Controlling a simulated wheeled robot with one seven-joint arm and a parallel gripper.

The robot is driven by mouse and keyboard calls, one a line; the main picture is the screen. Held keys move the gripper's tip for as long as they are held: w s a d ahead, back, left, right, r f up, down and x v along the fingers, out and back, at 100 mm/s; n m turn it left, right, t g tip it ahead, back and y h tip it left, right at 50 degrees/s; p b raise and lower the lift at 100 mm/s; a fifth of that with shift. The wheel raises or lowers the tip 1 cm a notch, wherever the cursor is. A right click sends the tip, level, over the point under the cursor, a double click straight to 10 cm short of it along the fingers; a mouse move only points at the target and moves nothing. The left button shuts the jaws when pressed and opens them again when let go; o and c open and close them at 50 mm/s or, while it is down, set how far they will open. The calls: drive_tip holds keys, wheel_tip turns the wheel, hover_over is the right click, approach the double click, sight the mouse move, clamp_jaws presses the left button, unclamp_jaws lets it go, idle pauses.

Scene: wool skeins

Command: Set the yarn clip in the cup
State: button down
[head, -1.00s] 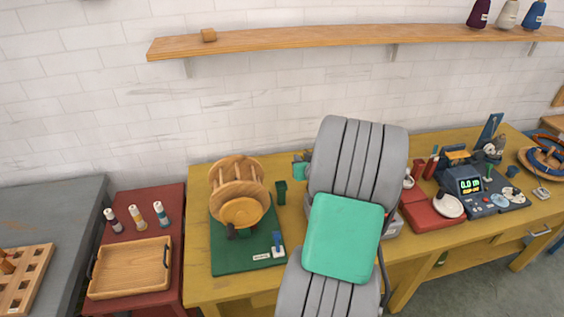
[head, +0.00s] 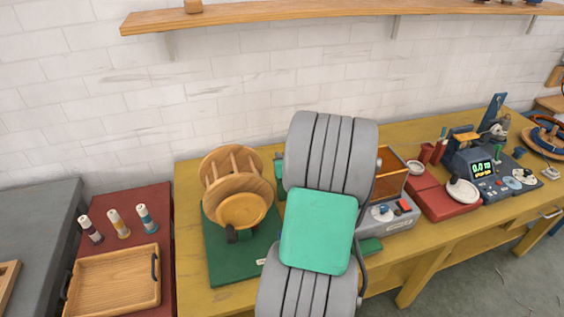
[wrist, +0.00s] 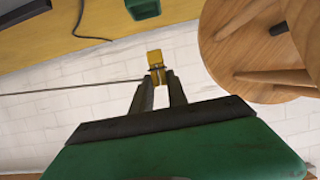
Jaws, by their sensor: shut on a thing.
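A small yellow clip (wrist: 155,58) is pinched between the tips of my gripper (wrist: 158,80) in the wrist view, with its yellow end sticking out past the fingers. A dark green cup (wrist: 143,8) stands on the yellow table at the top edge of the wrist view, apart from the clip and cut off by the frame. In the head view my grey arm with its green pad hides the gripper's fingertips and the clip.
A wooden wheel winder (head: 238,185) stands on a green base (head: 222,262), left of my arm. A grey box with an orange top (head: 390,215) is right of it. Farther right are a red scale base (head: 440,205) and a display unit. A wooden tray (head: 115,282) lies at left.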

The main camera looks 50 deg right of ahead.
drive_tip(key=shift+f+b, duration=2.1)
drive_tip(key=shift+f, duration=1.05)
drive_tip(key=shift+s+a+b, duration=0.1)
drive_tip(key=shift+s+b, duration=0.05)
drive_tip(key=shift+b, duration=0.2)
drive_tip(key=shift+r, duration=0.1)
drive_tip(key=c, duration=1.2)
unclamp_jaws()
drive_tip(key=shift+c, duration=0.2)
